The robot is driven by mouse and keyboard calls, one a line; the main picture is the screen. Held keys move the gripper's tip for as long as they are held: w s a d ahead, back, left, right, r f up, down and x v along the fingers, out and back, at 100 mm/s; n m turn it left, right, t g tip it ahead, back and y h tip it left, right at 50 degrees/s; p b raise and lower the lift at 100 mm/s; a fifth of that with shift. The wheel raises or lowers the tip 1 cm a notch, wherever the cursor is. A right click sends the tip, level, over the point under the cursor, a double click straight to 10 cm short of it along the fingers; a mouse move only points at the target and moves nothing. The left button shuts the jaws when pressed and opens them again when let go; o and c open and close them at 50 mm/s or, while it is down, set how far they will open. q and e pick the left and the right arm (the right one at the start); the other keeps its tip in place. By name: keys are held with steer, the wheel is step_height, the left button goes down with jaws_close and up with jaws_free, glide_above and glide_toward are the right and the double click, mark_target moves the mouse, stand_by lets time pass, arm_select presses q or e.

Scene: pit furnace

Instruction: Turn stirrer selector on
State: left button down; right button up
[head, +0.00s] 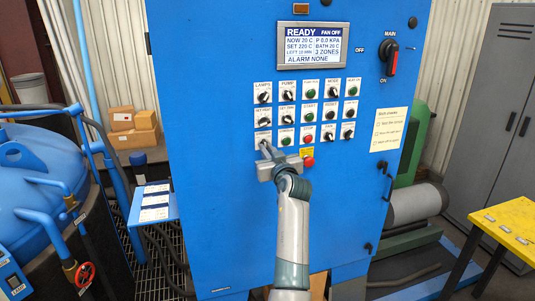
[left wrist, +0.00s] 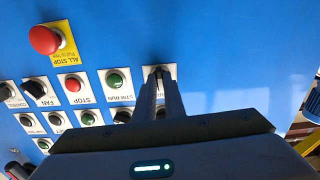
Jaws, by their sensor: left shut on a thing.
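The stirrer selector (head: 262,143) appears to be the small black knob on a white plate at the lower left of the button grid; its label is too small to read. In the left wrist view its plate (left wrist: 168,70) shows beside the green STIR RUN button (left wrist: 115,82). My left gripper (head: 264,147) reaches up to the panel, its two narrow fingers nearly together on this knob. In the left wrist view the left gripper (left wrist: 160,78) covers most of the knob, so its pointing direction is hidden. My right gripper is in neither view.
The blue cabinet (head: 220,220) carries several selectors and buttons close by. The red ALL STOP button (head: 309,162) sits just right of my gripper, also in the wrist view (left wrist: 45,40). The display (head: 313,45) reads READY. The red MAIN switch (head: 391,62) is upper right.

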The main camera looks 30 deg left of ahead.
arm_select(q)
steer(key=shift+r+m, duration=0.2)
steer(key=shift+m, duration=3.1)
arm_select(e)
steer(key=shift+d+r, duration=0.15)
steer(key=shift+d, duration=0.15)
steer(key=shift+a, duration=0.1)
arm_select(q)
steer(key=c, duration=1.8)
jaws_free()
steer(key=shift+c, duration=0.2)
steer(key=shift+a+f, duration=0.1)
steer(key=shift+f, duration=0.05)
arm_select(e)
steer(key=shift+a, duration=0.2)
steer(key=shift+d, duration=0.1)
